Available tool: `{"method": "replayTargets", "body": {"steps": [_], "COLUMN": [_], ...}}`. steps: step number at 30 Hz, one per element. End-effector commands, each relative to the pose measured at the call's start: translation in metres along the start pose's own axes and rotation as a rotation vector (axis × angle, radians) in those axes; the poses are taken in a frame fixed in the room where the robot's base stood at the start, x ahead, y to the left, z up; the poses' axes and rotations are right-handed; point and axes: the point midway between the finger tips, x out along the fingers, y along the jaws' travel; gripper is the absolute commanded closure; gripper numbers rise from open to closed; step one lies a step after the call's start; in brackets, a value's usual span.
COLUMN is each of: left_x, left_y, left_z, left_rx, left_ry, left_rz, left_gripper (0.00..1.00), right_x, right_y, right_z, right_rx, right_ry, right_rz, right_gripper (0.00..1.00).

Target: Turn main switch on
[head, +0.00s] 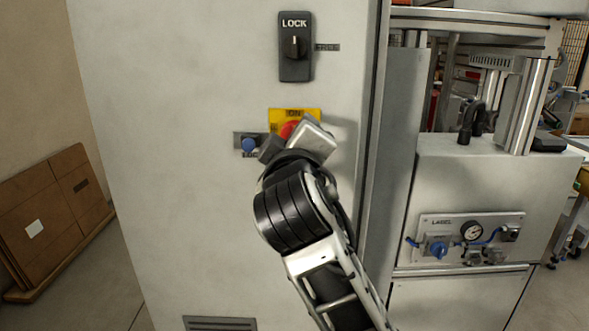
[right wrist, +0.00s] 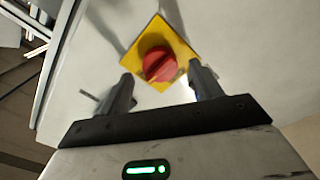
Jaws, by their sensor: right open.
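The main switch is a red rotary knob (right wrist: 160,65) on a yellow square plate (right wrist: 178,44), on the front of the grey cabinet (head: 180,90). In the head view the yellow plate (head: 310,114) reads "ON" at its top, and the red knob (head: 288,129) is mostly hidden behind my right gripper (head: 290,140). In the right wrist view my right gripper (right wrist: 158,90) is open, with its two fingers apart on either side of the knob's lower part. I cannot tell whether they touch the plate. My left gripper is not in view.
A black lock handle (head: 295,46) labelled "LOCK" is above the switch. A small blue knob (head: 249,145) is just left of it. A machine with a gauge panel (head: 468,238) stands at right. Flat brown boards (head: 52,215) lean on the left wall.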

Motion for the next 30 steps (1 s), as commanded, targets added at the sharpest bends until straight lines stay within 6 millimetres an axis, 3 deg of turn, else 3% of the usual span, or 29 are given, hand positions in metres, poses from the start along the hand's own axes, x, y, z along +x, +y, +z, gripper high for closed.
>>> {"method": "replayTargets", "body": {"steps": [9, 15, 21, 30], "left_x": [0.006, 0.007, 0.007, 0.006], "left_y": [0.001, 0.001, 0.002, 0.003], "left_z": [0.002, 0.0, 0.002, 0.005], "left_rx": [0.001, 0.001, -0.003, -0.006], "left_ry": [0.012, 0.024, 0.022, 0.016], "left_rz": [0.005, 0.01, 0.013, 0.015], "left_gripper": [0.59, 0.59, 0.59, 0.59], "right_x": [-0.078, -0.117, -0.136, -0.139], "right_y": [-0.002, -0.001, 0.0, 0.0], "right_z": [0.001, 0.001, 0.001, 0.0], "right_rx": [0.007, 0.006, 0.002, 0.002], "right_ry": [0.004, 0.003, -0.001, 0.0], "right_rz": [-0.001, -0.002, -0.001, -0.001], "right_gripper": [0.35, 0.35, 0.35, 0.35]}}
